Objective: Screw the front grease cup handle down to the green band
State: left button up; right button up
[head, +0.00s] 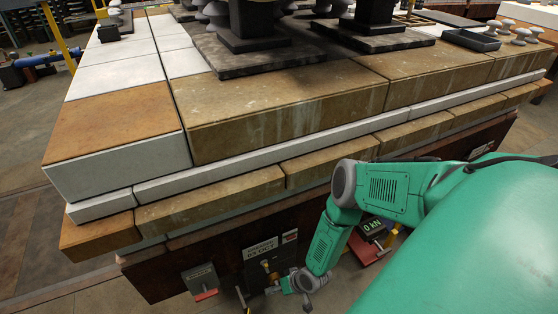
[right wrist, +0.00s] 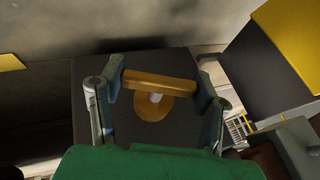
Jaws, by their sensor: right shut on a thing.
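In the right wrist view, a brass-brown grease cup handle (right wrist: 160,84) is a crossbar above a round cup (right wrist: 152,107) with a pale stem between them. My right gripper (right wrist: 158,88) has one finger at each end of the crossbar and is shut on it. The head view shows my right gripper (head: 287,285) low at the front face of the bench, beside small brass fittings (head: 265,265). I cannot make out a green band in either view. My left gripper is not in view.
A dated sign (head: 262,250) stands above the fittings, and a plate with a red edge (head: 202,280) is to their left. A force readout (head: 372,227) is to the right, near my arm. The layered block bench (head: 270,110) overhangs this area. Open floor (head: 30,190) lies left.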

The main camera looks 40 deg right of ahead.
jog(key=shift+d, duration=0.1)
jog(key=o, duration=1.2)
jog(key=shift+c, duration=0.2)
jog(key=v, duration=1.1)
jog(key=shift+s+r, duration=0.25)
jog(key=shift+r, duration=0.05)
